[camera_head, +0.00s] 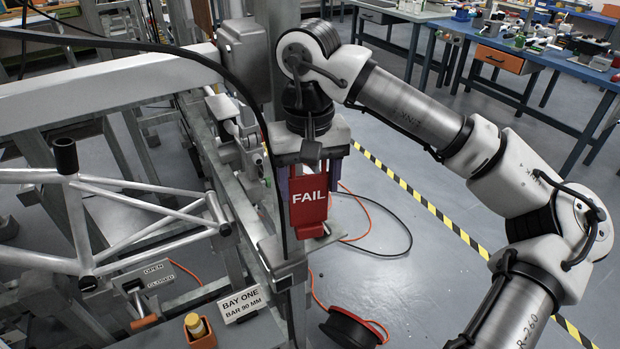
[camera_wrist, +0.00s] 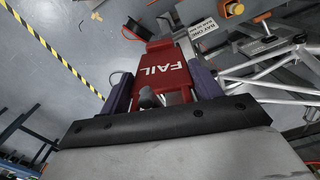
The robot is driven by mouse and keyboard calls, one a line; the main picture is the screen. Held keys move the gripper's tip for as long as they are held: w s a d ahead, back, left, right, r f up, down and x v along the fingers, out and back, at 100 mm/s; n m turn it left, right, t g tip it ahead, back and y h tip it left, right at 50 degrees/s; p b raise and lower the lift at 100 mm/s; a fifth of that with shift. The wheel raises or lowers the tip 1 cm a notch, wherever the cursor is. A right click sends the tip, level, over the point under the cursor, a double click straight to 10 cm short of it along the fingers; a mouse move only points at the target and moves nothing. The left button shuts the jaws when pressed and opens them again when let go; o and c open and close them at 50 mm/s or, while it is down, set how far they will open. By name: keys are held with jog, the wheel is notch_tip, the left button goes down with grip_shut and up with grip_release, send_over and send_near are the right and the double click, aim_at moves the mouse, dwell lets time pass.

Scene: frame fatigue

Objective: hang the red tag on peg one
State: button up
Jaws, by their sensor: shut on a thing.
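The red tag (camera_head: 309,203) reads FAIL and hangs upright below my gripper (camera_head: 309,178) in the head view. My gripper is shut on it, with a dark purple finger at each side. In the wrist view the tag (camera_wrist: 163,75) lies between the two fingers of my gripper (camera_wrist: 165,88), and a rounded grey piece shows by its near edge. I cannot make out peg one with certainty.
A sign reading BAY ONE BAR 90 MM (camera_head: 242,304) stands left below the tag. A silver tube frame (camera_head: 145,225) sits at left. A button box (camera_head: 199,334) and a lever (camera_head: 140,305) are at the bottom. Cables lie on the floor at right, with clear floor beyond.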

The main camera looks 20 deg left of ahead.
jog(key=o, duration=0.8)
jog(key=shift+o, duration=0.2)
